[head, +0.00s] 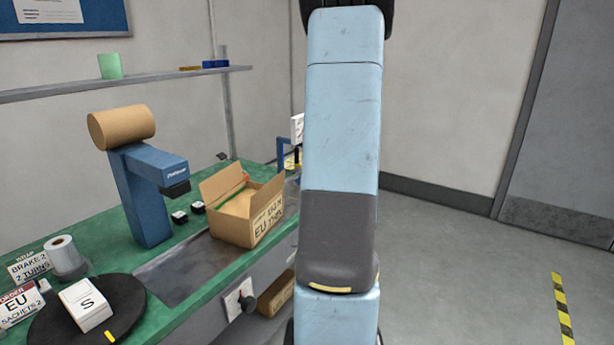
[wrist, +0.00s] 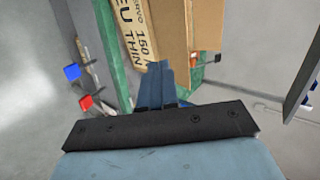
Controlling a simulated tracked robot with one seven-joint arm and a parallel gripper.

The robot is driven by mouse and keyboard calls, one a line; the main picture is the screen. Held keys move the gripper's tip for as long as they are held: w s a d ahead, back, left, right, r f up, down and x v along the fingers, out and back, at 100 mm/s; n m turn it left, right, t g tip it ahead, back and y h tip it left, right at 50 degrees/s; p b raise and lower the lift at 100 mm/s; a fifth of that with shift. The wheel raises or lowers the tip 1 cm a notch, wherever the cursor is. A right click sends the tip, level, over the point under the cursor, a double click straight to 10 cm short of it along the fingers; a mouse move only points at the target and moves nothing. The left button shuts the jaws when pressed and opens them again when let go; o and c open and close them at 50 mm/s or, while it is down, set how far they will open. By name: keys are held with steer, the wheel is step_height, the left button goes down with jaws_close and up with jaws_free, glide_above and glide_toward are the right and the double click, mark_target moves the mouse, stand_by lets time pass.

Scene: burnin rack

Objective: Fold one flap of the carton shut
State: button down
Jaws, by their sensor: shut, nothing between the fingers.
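The carton (head: 232,228) is an open brown box on the green bench in the head view. Its left flap (head: 220,183) stands up and leans outward, and another flap stands at the right side. Its front carries a label with "EU" on it. In the wrist view the carton (wrist: 166,20) fills the top middle, its lettering turned sideways. My gripper (wrist: 166,72) shows there as narrow blue fingers, shut and empty, close to the carton's lower edge in the picture. I cannot tell whether they touch it. In the head view my arm hides the gripper.
A blue machine with a brown roll (head: 122,127) stands left of the carton. A white "S" box (head: 86,305) sits on a black turntable (head: 40,328). Small black items (head: 180,216) lie near the machine. A shelf (head: 130,84) runs along the wall. Open floor lies right.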

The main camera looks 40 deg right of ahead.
mark_target(270, 187)
steer(key=shift+w+a+f, duration=0.45)
steer(key=shift+w+a, duration=0.2)
steer(key=shift+w, duration=0.6)
steer(key=shift+w+a+f, duration=0.4)
steer(key=shift+w+a, duration=0.25)
steer(key=shift+w, duration=0.6)
steer(key=shift+w+a+f, duration=0.45)
steer(key=shift+w+a, duration=0.2)
steer(key=shift+w, duration=0.6)
steer(key=shift+w+d, duration=0.1)
